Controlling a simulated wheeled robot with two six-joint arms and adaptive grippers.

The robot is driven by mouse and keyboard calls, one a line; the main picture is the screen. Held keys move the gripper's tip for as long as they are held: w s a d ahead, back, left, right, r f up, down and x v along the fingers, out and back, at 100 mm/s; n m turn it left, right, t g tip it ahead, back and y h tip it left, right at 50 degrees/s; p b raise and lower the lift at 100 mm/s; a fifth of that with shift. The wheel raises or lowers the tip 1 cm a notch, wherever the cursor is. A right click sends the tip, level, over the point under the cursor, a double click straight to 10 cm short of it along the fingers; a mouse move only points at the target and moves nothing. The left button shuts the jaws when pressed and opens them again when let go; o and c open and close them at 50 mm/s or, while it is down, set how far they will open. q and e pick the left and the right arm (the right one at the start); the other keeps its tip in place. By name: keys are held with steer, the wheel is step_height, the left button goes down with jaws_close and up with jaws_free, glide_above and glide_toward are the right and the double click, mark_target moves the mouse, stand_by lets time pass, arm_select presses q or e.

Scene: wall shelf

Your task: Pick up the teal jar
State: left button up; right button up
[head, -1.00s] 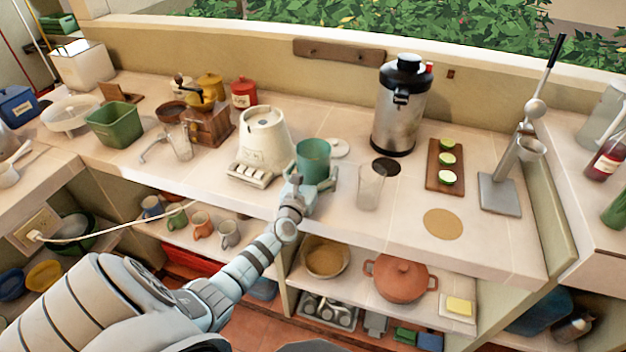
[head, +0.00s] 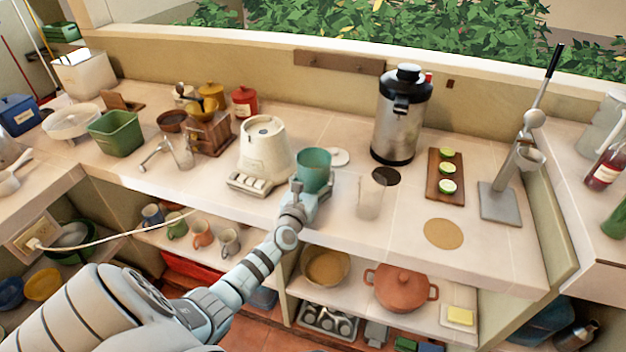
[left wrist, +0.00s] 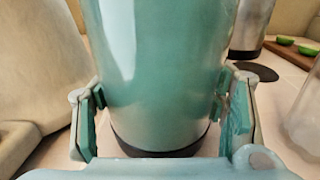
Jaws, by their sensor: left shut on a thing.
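The teal jar (head: 314,168) is upright at the front part of the counter, just right of the white blender base. In the left wrist view the jar (left wrist: 160,70) fills the middle, with a dark band at its bottom. My left gripper (head: 313,190) is shut on the jar, with teal-padded fingers (left wrist: 163,110) touching it on both sides. I cannot tell whether the jar's base touches the counter. My right gripper is not in view.
The white blender base (head: 262,150) stands close on the left. A clear glass (head: 371,198) stands close on the right, with a metal urn (head: 400,120) behind it. A white disc (head: 338,157) lies just behind the jar. Bare counter (head: 400,225) lies to the front right.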

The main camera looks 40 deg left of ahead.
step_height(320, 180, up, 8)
steer(key=p, duration=0.8)
